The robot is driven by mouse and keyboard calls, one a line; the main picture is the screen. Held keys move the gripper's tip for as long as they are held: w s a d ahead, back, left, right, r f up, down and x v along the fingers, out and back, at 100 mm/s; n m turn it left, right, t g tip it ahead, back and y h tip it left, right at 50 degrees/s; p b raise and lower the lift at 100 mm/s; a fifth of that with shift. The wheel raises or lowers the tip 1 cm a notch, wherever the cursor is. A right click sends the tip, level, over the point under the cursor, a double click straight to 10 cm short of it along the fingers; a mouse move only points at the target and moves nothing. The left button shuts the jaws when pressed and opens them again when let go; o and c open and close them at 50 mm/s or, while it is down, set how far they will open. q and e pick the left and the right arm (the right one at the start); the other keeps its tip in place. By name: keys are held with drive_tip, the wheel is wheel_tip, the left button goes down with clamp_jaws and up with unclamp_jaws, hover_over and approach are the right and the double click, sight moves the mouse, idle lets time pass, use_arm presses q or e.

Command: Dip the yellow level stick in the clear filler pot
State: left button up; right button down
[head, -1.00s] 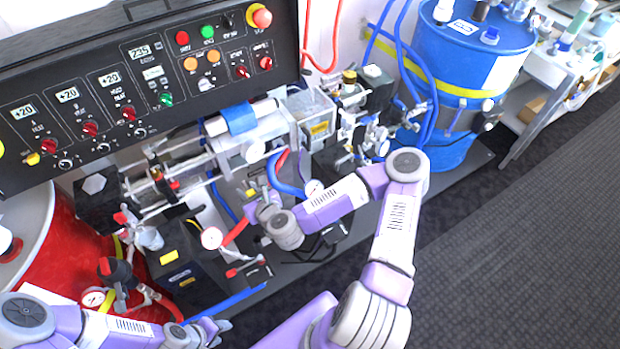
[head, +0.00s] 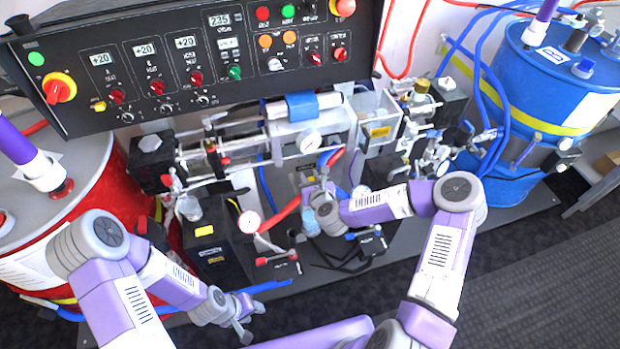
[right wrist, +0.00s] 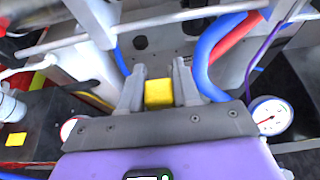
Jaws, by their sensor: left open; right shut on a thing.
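My right gripper (head: 318,188) is low in front of the machine's middle, below the white cylinder block. In the right wrist view, the right gripper (right wrist: 158,76) is shut on a yellow block-shaped piece, which looks like the end of the yellow level stick (right wrist: 157,94). The rest of the stick is hidden. A small clear cup (head: 188,207), which looks like the filler pot, stands left of my right gripper beside a black box. My left gripper (head: 243,326) is open and empty at the lower front, apart from the machine.
A black control panel (head: 150,65) overhangs the machine. Red (head: 85,165) and blue (head: 555,90) drums stand at the sides. A gauge (head: 249,222), red and blue hoses and a black box (head: 212,245) crowd the space near my right gripper. The floor at lower right is clear.

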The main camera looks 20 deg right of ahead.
wheel_tip(320, 180, down, 12)
drive_tip(key=b, duration=0.9)
drive_tip(key=shift+r, duration=0.25)
idle(0.9)
